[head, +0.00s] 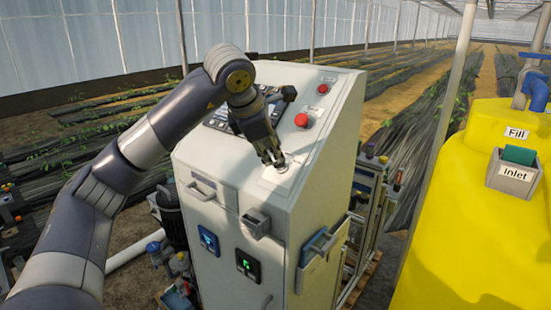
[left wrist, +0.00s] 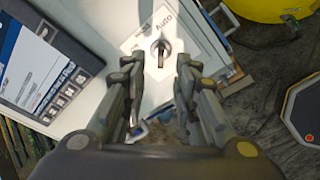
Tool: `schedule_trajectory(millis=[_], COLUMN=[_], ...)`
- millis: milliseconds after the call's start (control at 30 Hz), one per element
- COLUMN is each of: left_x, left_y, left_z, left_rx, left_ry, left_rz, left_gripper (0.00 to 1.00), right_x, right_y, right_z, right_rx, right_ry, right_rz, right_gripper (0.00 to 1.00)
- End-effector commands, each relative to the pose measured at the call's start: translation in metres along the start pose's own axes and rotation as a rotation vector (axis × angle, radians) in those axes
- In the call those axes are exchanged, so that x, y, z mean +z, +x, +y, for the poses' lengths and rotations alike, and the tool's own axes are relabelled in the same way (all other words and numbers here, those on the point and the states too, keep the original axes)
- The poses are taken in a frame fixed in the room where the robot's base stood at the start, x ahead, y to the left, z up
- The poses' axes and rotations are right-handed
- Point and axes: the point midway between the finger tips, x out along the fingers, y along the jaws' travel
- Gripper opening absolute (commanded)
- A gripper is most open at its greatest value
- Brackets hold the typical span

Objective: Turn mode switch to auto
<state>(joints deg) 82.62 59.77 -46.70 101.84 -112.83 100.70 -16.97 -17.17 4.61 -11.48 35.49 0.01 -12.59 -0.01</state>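The mode switch (left wrist: 161,48) is a small dark knob on a pale round base, on a white label plate (left wrist: 137,38) marked "Auto". A second word on the plate is too blurred to read. The knob's bar looks roughly upright in the left wrist view. My left gripper (left wrist: 158,68) is open, with one finger to each side of the knob and a gap between fingers and knob. In the head view, my left gripper (head: 275,161) points down at the sloped panel of the white cabinet (head: 230,185) and hides most of the switch. My right gripper is not in view.
A red button (head: 301,120) and a smaller red one (head: 322,89) sit higher on the panel. A control screen (left wrist: 42,60) lies left of the switch in the left wrist view. A yellow tank (head: 480,215) stands to the right.

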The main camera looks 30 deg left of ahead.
Motion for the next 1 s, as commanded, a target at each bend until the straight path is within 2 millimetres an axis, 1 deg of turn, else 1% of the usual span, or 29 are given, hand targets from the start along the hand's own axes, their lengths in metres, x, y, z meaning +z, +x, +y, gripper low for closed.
schedule_trajectory(millis=[33,100,200,333,500,1000], left_x=[0.001,0.001,0.001,0.001,0.0,0.002], left_y=[-0.013,-0.026,-0.043,-0.055,-0.061,-0.059], left_z=[0.001,0.001,0.0,0.0,-0.001,-0.002], left_rx=[0.003,0.003,0.002,0.0,-0.001,-0.005], left_ry=[0.002,0.001,0.001,0.001,0.002,0.004], left_rz=[-0.004,-0.003,-0.003,-0.001,0.0,-0.005], left_gripper=[0.28,0.28,0.28,0.28,0.28,0.28], right_x=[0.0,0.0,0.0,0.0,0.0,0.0], right_y=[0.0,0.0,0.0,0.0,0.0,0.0], right_z=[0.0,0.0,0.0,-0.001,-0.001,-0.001], right_rx=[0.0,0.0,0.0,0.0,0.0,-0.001], right_ry=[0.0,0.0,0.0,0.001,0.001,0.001], right_rz=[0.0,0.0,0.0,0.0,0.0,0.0], right_gripper=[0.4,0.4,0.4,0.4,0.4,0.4])
